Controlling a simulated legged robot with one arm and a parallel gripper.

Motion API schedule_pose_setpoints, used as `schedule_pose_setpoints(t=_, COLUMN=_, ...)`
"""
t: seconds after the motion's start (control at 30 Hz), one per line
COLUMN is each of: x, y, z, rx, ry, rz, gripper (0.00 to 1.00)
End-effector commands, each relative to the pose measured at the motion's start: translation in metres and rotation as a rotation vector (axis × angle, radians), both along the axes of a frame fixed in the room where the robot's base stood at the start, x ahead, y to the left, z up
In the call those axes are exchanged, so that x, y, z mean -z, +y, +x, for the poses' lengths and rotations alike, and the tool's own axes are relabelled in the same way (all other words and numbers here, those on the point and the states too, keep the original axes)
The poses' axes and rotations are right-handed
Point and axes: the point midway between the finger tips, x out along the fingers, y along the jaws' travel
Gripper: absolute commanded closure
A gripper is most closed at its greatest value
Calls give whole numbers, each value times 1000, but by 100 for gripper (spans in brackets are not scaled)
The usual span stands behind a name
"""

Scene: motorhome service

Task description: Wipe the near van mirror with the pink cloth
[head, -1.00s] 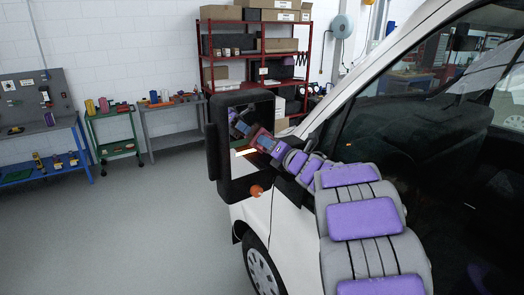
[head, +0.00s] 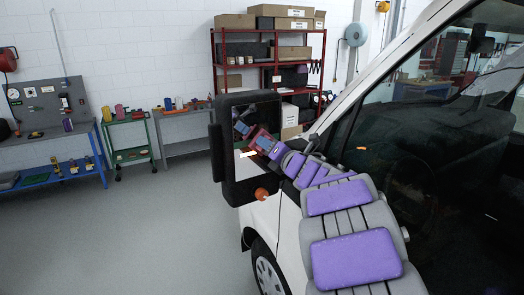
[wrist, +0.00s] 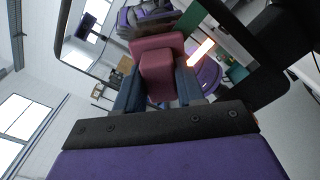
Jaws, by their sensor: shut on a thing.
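The near van mirror (head: 228,187) has a large black housing and stands out from the white van's door. Its glass (head: 240,105) faces me and reflects my arm.
The van's side window (head: 430,150) and pillar are close on the right, beside my arm. A red shelf rack (head: 212,60), green cart (head: 128,155) and blue workbench (head: 60,178) stand farther back. The floor at left is clear.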

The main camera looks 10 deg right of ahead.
Motion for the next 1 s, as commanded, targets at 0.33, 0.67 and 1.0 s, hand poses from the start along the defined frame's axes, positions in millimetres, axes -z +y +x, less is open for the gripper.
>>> schedule_pose_setpoints(t=0.33, x=-11, y=20, z=4, rx=-2, ry=0, rz=-16, gripper=86)
schedule_pose_setpoints(t=0.67, x=-10, y=-25, z=18, rx=-3, ry=-1, rz=-2, gripper=86)
schedule_pose_setpoints(t=1.0, x=-11, y=-23, z=21, rx=-4, ry=-2, rz=-10, gripper=86)
